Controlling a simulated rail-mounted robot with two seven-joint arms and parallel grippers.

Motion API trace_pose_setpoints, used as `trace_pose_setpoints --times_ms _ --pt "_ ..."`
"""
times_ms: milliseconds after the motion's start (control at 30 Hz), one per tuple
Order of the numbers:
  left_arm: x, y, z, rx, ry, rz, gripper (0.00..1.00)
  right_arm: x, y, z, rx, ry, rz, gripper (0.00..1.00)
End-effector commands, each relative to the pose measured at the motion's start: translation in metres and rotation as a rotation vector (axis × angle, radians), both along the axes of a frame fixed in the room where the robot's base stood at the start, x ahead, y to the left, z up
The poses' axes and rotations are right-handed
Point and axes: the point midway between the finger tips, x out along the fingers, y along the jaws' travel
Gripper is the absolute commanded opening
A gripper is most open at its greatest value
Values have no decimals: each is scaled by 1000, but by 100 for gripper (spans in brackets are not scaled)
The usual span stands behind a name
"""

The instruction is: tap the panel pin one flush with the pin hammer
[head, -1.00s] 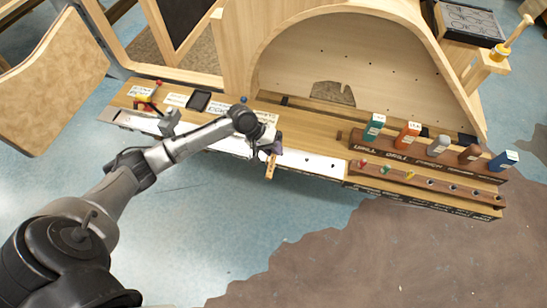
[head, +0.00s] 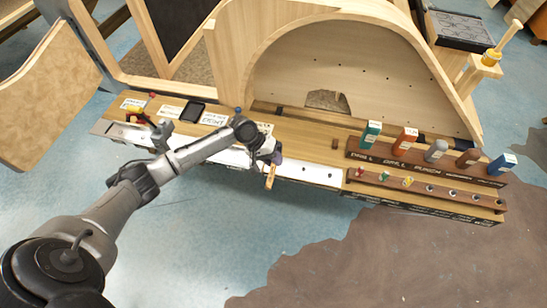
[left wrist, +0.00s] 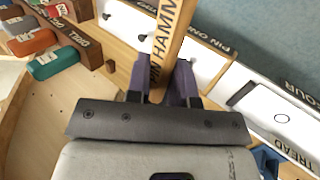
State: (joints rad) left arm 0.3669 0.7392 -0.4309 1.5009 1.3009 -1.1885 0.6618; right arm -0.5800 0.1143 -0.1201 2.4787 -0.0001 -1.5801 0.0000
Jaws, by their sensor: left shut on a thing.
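My left gripper (head: 274,157) is shut on the wooden handle of the pin hammer (head: 270,178), over the front edge of the bench. In the left wrist view the purple fingers (left wrist: 167,85) close around the handle (left wrist: 170,35), which is lettered "PIN HAMM". The hammer's head is not clearly visible. Small dark spots (left wrist: 141,37) show on the strip on the handle's other side; I cannot tell which is panel pin one. My right gripper is not in view.
A wooden rack (head: 425,165) with several coloured blocks stands at the bench's right. A large wooden arch (head: 345,30) rises behind. A black tray (head: 192,111) and labels lie at the left. Open floor (head: 200,225) is in front.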

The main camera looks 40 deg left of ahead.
Motion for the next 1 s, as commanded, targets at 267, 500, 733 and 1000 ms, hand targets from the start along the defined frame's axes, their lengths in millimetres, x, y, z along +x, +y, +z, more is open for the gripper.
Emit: trace_pose_setpoints --times_ms 267,500,733,1000 --pt "0 0 0 0 -2 0 0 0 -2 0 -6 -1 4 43" --pt "0 0 -45 -2 1 2 0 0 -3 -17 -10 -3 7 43" --pt "0 0 -71 1 0 1 0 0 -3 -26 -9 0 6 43" --pt "-2 1 -75 5 8 1 0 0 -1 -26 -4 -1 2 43"
